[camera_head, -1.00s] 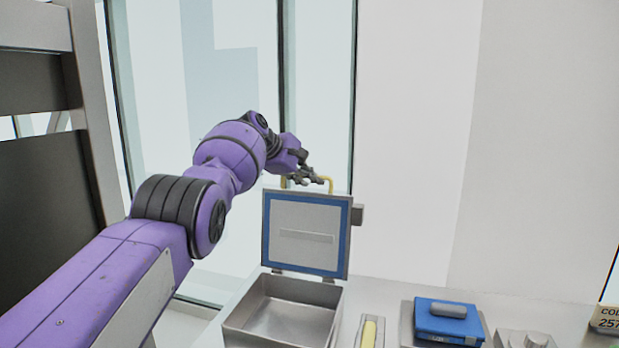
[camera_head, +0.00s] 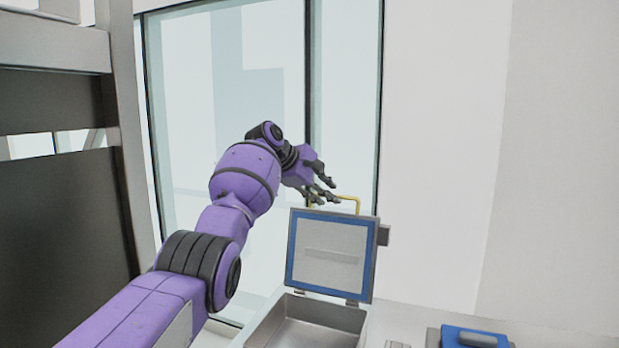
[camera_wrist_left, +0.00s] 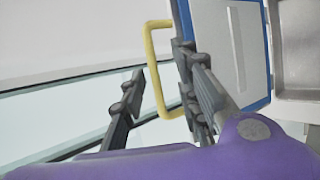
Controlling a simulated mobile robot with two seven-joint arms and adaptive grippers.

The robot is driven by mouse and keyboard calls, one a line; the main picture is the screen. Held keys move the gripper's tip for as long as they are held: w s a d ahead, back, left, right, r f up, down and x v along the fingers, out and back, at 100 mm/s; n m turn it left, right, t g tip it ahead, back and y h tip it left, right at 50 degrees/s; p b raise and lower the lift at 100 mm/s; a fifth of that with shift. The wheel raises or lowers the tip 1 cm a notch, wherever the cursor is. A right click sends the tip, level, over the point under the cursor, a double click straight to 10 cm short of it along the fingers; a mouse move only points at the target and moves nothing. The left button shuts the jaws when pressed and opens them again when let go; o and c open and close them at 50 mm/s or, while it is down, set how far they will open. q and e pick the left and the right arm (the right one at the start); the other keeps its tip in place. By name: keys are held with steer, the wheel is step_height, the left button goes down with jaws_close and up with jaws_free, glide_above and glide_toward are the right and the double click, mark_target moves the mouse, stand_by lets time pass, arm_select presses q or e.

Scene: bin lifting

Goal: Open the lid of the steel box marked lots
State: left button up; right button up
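The steel box (camera_head: 330,318) stands at the lower middle of the head view, its front cut off by the picture edge. Its lid (camera_head: 330,250) stands upright on the rear hinges, with its blue-edged inner side showing. The box's interior is visible. The yellow lid handle (camera_head: 350,200) is at the lid's top edge. My left gripper (camera_head: 325,187) is open at the handle. In the left wrist view the yellow handle (camera_wrist_left: 154,70) shows between the parted fingers of my left gripper (camera_wrist_left: 158,62). No marking is readable on the box. My right gripper is out of view.
A blue-topped box (camera_head: 472,337) stands to the right on the pale worktop (camera_head: 410,322). A dark-panelled rack (camera_head: 60,190) is at the left. A window and white wall are behind the lid.

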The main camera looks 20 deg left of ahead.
arm_select(q)
steer(key=v, duration=0.8)
steer(key=shift+r, duration=0.1)
